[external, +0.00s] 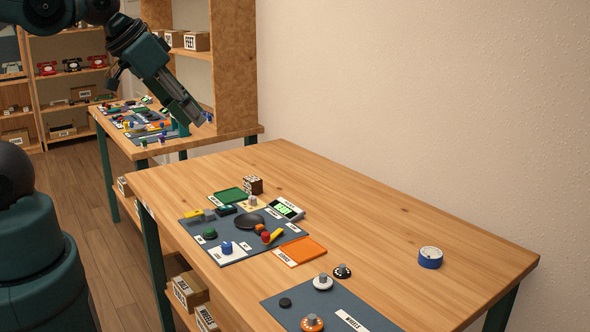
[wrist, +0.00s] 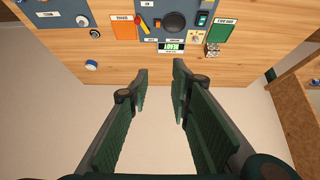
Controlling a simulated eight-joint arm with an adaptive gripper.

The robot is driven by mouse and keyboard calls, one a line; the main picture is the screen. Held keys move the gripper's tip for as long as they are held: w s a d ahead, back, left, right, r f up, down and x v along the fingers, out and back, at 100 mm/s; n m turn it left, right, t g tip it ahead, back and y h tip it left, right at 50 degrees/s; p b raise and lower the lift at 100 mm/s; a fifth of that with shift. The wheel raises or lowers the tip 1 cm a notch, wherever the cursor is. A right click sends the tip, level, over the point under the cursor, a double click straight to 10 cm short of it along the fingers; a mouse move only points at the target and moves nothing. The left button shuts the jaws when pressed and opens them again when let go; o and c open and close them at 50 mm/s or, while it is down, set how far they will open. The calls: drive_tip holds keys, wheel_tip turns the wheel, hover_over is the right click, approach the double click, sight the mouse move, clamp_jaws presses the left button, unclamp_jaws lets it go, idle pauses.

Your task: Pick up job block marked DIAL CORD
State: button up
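A small dark brown block (external: 253,185) with white label faces stands on the near table behind the green tray. It also shows in the wrist view (wrist: 212,50), right of the display box. Its wording is too small to read, so I cannot confirm it says DIAL CORD. My gripper (external: 191,122) hangs in the air above and behind the near table's far left edge, well away from the block. In the wrist view my gripper (wrist: 160,67) has its fingers apart with nothing between them.
A grey mat (external: 188,233) holds several tools and a black disc (external: 249,221). A blue-and-white round piece (external: 430,257) sits alone right. The table's right back is clear.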

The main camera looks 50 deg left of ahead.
drive_tip(key=o, duration=0.6)
drive_tip(key=shift+w, duration=0.1)
drive_tip(key=n+g+h, duration=0.2)
drive_tip(key=n+g, duration=0.5)
drive_tip(key=n, duration=1.1)
hover_over(250, 177)
drive_tip(key=f, duration=1.5)
drive_tip(key=d+f+p, duration=0.1)
drive_tip(key=f, duration=0.6)
drive_tip(key=shift+f, duration=0.2)
drive_tip(key=shift+a+f, duration=0.35)
drive_tip(key=shift+f, duration=0.2)
